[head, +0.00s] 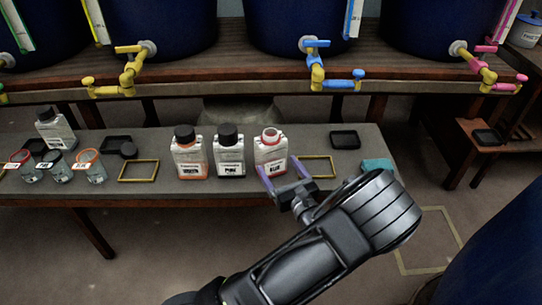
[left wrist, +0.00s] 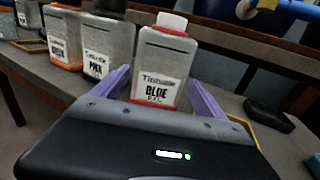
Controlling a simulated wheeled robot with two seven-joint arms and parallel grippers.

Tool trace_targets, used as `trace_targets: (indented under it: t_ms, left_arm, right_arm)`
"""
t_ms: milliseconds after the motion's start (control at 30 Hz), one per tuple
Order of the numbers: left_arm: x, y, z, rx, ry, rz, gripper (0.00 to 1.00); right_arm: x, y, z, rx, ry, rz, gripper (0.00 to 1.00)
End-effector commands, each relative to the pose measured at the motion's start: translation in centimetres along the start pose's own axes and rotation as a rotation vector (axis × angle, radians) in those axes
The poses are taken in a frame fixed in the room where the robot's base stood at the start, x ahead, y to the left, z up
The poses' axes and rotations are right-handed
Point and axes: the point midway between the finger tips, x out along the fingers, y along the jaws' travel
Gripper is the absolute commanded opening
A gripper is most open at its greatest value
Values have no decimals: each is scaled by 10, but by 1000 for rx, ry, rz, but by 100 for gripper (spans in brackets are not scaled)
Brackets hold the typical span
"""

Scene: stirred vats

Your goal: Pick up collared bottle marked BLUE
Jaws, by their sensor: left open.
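The collared bottle marked BLUE (head: 268,150) stands upright on the grey bench, the rightmost of three bottles. It is a grey-white bottle with a white cap and a red collar. In the left wrist view the bottle (left wrist: 162,60) stands between the purple fingers, and its BLUE label faces me. My left gripper (head: 279,166) is open at the bottle's front, a finger towards each side. The wrist view also shows my left gripper (left wrist: 158,76), with gaps seen beside the bottle. How deep the fingers reach around it I cannot tell. My right gripper is out of view.
A bottle marked PINK or similar (head: 230,155) stands close on the left, then an orange-based one (head: 188,158). A yellow frame (head: 320,167), a black tray (head: 345,140) and a teal block (head: 378,165) lie to the right. Jars (head: 92,172) stand at the left.

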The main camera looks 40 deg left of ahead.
Motion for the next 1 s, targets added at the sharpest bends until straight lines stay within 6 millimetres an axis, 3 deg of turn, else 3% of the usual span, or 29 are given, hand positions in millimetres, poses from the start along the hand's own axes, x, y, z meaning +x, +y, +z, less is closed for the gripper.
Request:
trace_targets:
  t_ms: [200,667,1000]
  left_arm:
    - [34,0,-2,-1,1,2,84]
    - [43,0,-1,-1,1,1,84]
    - [87,0,2,-2,1,2,84]
  right_arm:
    - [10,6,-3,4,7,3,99]
    - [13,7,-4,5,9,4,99]
    - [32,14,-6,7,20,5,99]
